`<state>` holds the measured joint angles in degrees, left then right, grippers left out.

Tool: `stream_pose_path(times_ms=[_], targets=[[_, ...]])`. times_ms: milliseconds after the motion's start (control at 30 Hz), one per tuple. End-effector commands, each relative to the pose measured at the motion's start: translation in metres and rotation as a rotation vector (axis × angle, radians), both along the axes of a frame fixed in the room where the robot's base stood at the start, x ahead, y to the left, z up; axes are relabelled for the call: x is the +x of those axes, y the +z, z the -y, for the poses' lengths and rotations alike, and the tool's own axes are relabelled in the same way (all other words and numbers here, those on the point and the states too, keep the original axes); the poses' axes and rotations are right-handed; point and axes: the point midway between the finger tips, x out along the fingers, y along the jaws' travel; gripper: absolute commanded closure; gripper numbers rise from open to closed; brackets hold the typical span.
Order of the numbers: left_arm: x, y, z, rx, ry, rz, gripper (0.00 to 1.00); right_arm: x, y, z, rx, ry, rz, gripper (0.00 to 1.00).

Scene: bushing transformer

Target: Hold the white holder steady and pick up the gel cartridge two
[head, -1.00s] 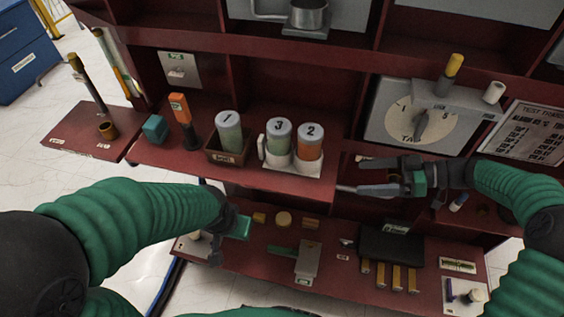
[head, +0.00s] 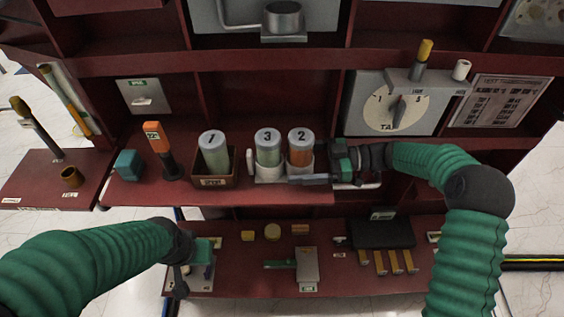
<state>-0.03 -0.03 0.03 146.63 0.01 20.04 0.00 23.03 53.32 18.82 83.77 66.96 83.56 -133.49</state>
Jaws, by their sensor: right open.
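Gel cartridge two (head: 301,147), orange with a grey lid marked 2, stands upright in the white holder (head: 270,177) on the middle shelf. Cartridge three (head: 268,148), green, stands beside it to the left in the same holder. My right gripper (head: 312,180) is open, reaching in from the right. In the picture its fingers overlap the right part of the holder, just below cartridge two; I cannot tell if they touch. My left gripper (head: 190,272) is low at the left, over the lower shelf and away from the holder. Its jaw state is unclear.
Cartridge one (head: 213,152) stands in a brown box (head: 213,182) left of the holder. An orange-and-black tool (head: 161,151) and a teal block (head: 128,164) are further left. A dial panel (head: 400,104) stands at the back right. The lower shelf (head: 240,283) carries several small parts.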

Motion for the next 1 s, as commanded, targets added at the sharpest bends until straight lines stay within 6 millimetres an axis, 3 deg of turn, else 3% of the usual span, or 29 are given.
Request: stream_pose_path(times_ms=[33, 200, 533, 833, 1000], targets=[[-0.001, -0.009, 0.0, 0.0, 0.001, -0.001, 0.64, -0.001, -0.006, -0.008, 0.001, 0.002, 0.0, 0.15], [-0.001, -0.015, -0.001, 0.0, 0.002, -0.002, 0.64, 0.0, -0.007, -0.022, 0.004, -0.001, -0.001, 0.15], [-0.001, -0.015, 0.0, 0.0, 0.001, -0.002, 0.64, 0.0, -0.005, -0.027, 0.004, 0.0, -0.002, 0.15], [-0.001, -0.015, -0.001, 0.0, 0.001, -0.002, 0.64, 0.0, -0.005, -0.026, 0.004, 0.0, -0.002, 0.53], [-0.001, -0.015, 0.0, 0.0, 0.001, -0.002, 0.64, 0.0, -0.005, -0.026, 0.004, -0.001, -0.002, 0.53]])
